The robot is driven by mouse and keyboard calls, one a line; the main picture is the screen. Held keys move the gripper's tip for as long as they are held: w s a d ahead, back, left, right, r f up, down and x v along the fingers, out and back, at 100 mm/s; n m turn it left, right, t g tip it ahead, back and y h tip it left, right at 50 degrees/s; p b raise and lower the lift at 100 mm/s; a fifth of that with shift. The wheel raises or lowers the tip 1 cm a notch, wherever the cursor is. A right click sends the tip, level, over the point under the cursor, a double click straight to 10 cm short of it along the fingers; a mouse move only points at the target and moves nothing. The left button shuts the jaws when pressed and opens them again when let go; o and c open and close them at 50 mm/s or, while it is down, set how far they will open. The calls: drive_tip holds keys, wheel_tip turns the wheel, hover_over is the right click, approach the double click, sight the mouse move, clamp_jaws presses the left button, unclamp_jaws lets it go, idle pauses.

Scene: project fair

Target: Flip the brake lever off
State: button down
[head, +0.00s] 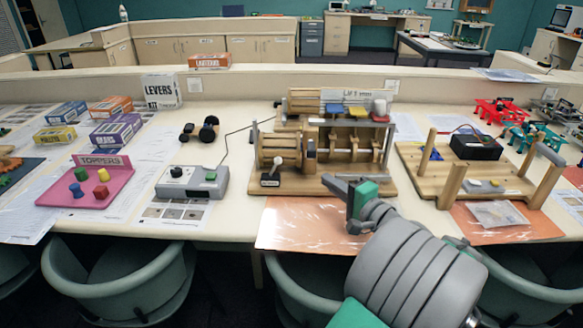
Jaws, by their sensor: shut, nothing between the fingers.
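A wooden machine (345,135) labelled with a sign reading roughly "LIFT" stands on a wooden base in the middle of the bench. At its front left corner is a small block with a pale label and a short lever (276,162) with a light knob, which I take for the brake lever. The lever stands close to upright, leaning slightly right; the label is too small to read. My gripper (328,182) is shut and empty, in front of the machine and to the right of the lever, apart from it. My arm hides part of the machine's front right base.
A grey control box (192,182) with a black knob stands left of the machine, with a wire running behind. An orange mat (300,225) lies in front. A wooden frame with posts (452,187) stands to the right. Chairs (120,285) line the front edge.

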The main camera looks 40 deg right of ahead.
drive_tip(key=p, duration=1)
approach(274, 167)
drive_tip(key=d, duration=0.1)
drive_tip(key=w+d+r, duration=0.1)
drive_tip(key=d, duration=0.1)
drive_tip(key=w+d+r, duration=0.1)
drive_tip(key=d, duration=0.1)
drive_tip(key=shift+w+d+r, duration=0.15)
drive_tip(key=shift+w+d, duration=0.05)
drive_tip(key=shift+w+a+f+p, duration=0.15)
drive_tip(key=shift+w+a+p, duration=0.25)
drive_tip(key=shift+w+a, duration=0.35)
drive_tip(key=shift+w+a+f+p, duration=0.1)
drive_tip(key=shift+w+a+p, duration=0.25)
drive_tip(key=shift+w+a, duration=0.35)
drive_tip(key=shift+d+r, duration=0.15)
